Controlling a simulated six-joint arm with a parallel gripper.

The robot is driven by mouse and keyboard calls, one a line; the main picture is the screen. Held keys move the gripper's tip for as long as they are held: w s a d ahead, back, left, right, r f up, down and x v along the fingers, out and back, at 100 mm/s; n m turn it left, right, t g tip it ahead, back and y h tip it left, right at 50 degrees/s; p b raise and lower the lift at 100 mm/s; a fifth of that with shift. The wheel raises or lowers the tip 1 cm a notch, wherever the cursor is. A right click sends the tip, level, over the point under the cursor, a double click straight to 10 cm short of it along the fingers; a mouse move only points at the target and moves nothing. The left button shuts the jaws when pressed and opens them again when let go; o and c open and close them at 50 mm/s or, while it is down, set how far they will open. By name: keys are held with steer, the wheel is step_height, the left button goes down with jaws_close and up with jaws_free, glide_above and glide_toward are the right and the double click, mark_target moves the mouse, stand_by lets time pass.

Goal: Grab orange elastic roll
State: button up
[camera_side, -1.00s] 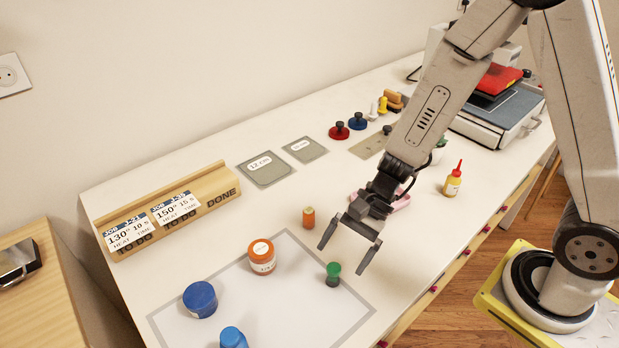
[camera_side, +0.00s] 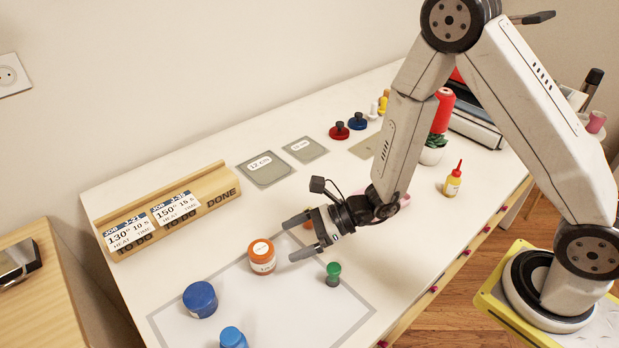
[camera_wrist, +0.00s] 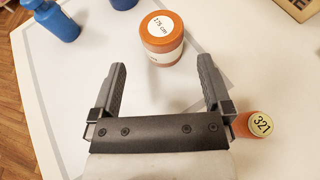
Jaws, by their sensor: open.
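The orange elastic roll (camera_side: 262,257) stands upright on the table, at the edge of the grey-bordered sheet. In the wrist view the orange roll (camera_wrist: 162,38), with a white label reading 175 cm, lies ahead of the fingertips and between their lines. My gripper (camera_side: 291,238) is open and empty, low over the table just right of the roll, with its fingers pointing at it. In the wrist view my gripper (camera_wrist: 162,72) shows both fingers apart, with bare table between them.
A small orange spool (camera_wrist: 257,125) marked 321 stands close beside one finger; it is mostly hidden in the side view. A green-topped spool (camera_side: 333,274), a blue roll (camera_side: 200,299) and a blue bottle (camera_side: 233,338) stand around the sheet. A wooden card holder (camera_side: 165,212) lies behind.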

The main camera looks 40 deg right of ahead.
mark_target(261, 252)
steer(key=shift+x, duration=3.9)
steer(key=shift+d, duration=0.1)
steer(key=c, duration=1.1)
steer(key=shift+c, duration=0.2)
steer(key=shift+r, duration=0.1)
steer(key=shift+r, duration=4.9)
